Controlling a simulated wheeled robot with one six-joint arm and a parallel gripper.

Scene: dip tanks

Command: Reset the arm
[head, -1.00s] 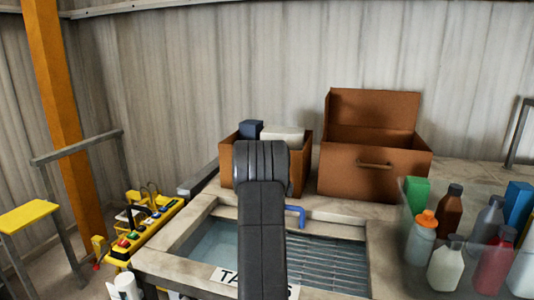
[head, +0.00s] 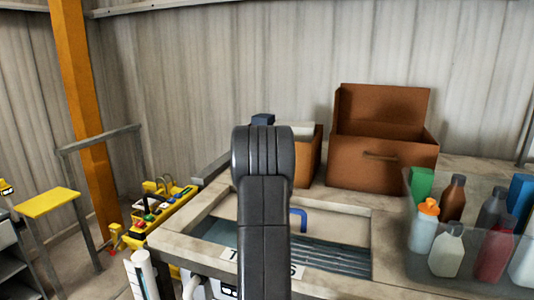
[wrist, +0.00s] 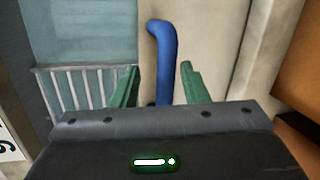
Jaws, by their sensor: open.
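My gripper (wrist: 158,76) shows in the wrist view with its two green fingers spread apart and nothing clamped between them. A blue bent pipe (wrist: 163,50) appears between and beyond the fingers; I cannot tell how far off it is. In the head view my dark arm (head: 263,205) rises in the middle of the picture, and my gripper is hidden behind it. The blue pipe (head: 298,218) shows just right of the arm, at the back edge of the tank (head: 215,232). The arm covers part of the tank and its sign.
An open brown box (head: 365,165) stands behind the tank, with another box (head: 306,165) partly behind my arm. Several bottles (head: 452,235) stand at the right behind a clear panel. A yellow control panel (head: 160,215), an orange post (head: 75,110) and a yellow-topped stand (head: 48,202) are at the left.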

